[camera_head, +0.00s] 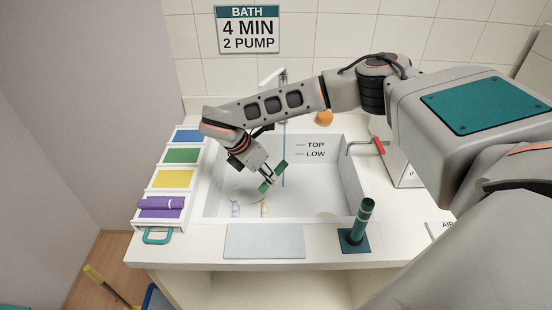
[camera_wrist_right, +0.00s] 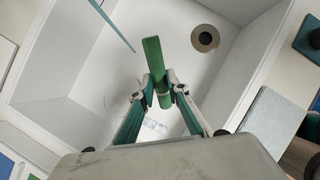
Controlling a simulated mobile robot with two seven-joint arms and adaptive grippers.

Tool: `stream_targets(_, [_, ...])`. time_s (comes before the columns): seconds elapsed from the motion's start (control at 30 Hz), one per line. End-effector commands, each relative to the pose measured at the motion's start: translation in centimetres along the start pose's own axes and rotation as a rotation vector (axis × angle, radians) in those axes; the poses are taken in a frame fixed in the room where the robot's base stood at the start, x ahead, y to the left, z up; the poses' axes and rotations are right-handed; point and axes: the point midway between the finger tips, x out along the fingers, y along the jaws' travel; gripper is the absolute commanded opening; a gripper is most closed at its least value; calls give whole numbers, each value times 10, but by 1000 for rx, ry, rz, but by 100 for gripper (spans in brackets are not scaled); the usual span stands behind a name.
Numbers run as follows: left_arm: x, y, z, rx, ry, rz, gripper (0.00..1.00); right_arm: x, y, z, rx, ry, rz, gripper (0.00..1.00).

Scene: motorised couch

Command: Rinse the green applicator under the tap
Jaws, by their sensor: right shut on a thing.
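The green applicator (camera_head: 281,166) is held in my right gripper (camera_head: 268,177), tilted, inside the white sink (camera_head: 335,187). The right wrist view shows my right gripper (camera_wrist_right: 160,88) shut around the green applicator (camera_wrist_right: 153,58), with its long end sticking out beyond the fingertips. The tap (camera_head: 272,75) stands behind the sink. A thin blue water stream (camera_head: 284,150) runs down from it close to the applicator's upper end. In the right wrist view the stream (camera_wrist_right: 112,25) shows to the left of the applicator, with a gap between them. My left gripper is out of view.
A rack at left has blue, green (camera_head: 182,156) and yellow slots, and a purple applicator (camera_head: 160,203). A grey mat (camera_head: 264,241) and a teal upright holder (camera_head: 357,230) are at the front. A red-handled lever (camera_head: 380,145) is right of the sink. The drain (camera_wrist_right: 205,38) is clear.

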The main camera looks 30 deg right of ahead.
Motion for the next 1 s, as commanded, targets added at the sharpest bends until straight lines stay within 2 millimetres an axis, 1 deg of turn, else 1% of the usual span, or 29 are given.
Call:
stream_targets(0.43, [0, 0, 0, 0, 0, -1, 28, -2, -1, -1, 0, 0, 1, 0])
stream_targets(1.0, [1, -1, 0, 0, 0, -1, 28, -42, -31, -12, -1, 0, 1, 0])
